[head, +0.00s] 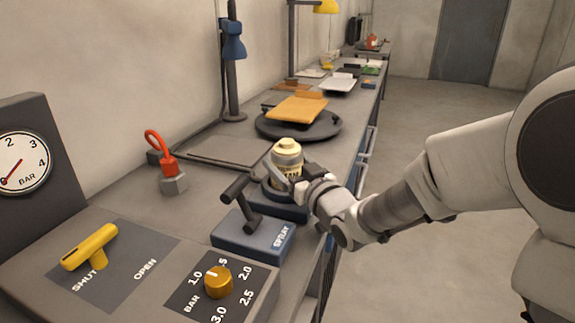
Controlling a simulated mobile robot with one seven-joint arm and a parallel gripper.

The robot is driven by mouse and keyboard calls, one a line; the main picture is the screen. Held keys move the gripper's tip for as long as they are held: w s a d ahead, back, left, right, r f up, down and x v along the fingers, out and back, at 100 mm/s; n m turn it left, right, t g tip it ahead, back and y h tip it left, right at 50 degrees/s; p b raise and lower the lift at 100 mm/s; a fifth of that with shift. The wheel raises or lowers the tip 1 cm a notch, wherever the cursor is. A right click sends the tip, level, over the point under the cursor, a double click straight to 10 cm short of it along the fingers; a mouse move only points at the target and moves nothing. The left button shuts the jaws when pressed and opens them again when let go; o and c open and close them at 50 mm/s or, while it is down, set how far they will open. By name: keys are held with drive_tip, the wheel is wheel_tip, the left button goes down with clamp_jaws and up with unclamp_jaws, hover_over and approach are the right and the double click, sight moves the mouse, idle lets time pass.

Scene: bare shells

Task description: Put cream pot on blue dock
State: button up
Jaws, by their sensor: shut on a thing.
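The cream pot (287,157), a small cream can with a dark-lettered label, stands upright in the middle of the head view. My gripper (291,184) reaches in from the right and is shut on the pot's lower part. The pot is over a blue dock (279,207) with a dark round seat near the bench's front edge. The gripper fingers hide part of the pot's base, so I cannot tell whether it touches the seat. A blue block (252,240) labelled SPRAY, with a dark lever, adjoins the dock in front.
A yellow valve handle (90,247), an orange knob (218,282) and a pressure gauge (22,160) are at the front left. A red hook on a hex weight (173,184) stands left. A dark turntable (328,127) bearing an orange envelope lies behind the pot.

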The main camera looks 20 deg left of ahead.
drive_tip(key=o, duration=1.5)
drive_tip(key=shift+s+d+f, duration=0.1)
drive_tip(key=shift+f, duration=0.8)
drive_tip(key=shift+r+p, duration=0.7)
drive_tip(key=shift+p, duration=0.3)
drive_tip(key=v, duration=0.7)
drive_tip(key=p+v, duration=0.1)
drive_tip(key=v, duration=0.3)
drive_tip(key=shift+s+d+r, duration=0.2)
drive_tip(key=shift+d+r, duration=0.05)
drive_tip(key=d+m+h, duration=0.5)
drive_tip(key=d+h, duration=0.6)
drive_tip(key=d, duration=0.5)
drive_tip(key=s+d+m+g, duration=0.1)
drive_tip(key=s+d+g, duration=0.1)
drive_tip(key=s, duration=0.4)
drive_tip(key=s+d+m+g+h, duration=0.1)
drive_tip(key=s+d+g, duration=0.1)
drive_tip(key=s, duration=0.4)
drive_tip(key=s+d+m+g, duration=0.2)
drive_tip(key=s+d+g, duration=0.1)
drive_tip(key=s, duration=0.3)
drive_tip(key=shift+s+h, duration=0.2)
drive_tip(key=shift+h, duration=0.2)
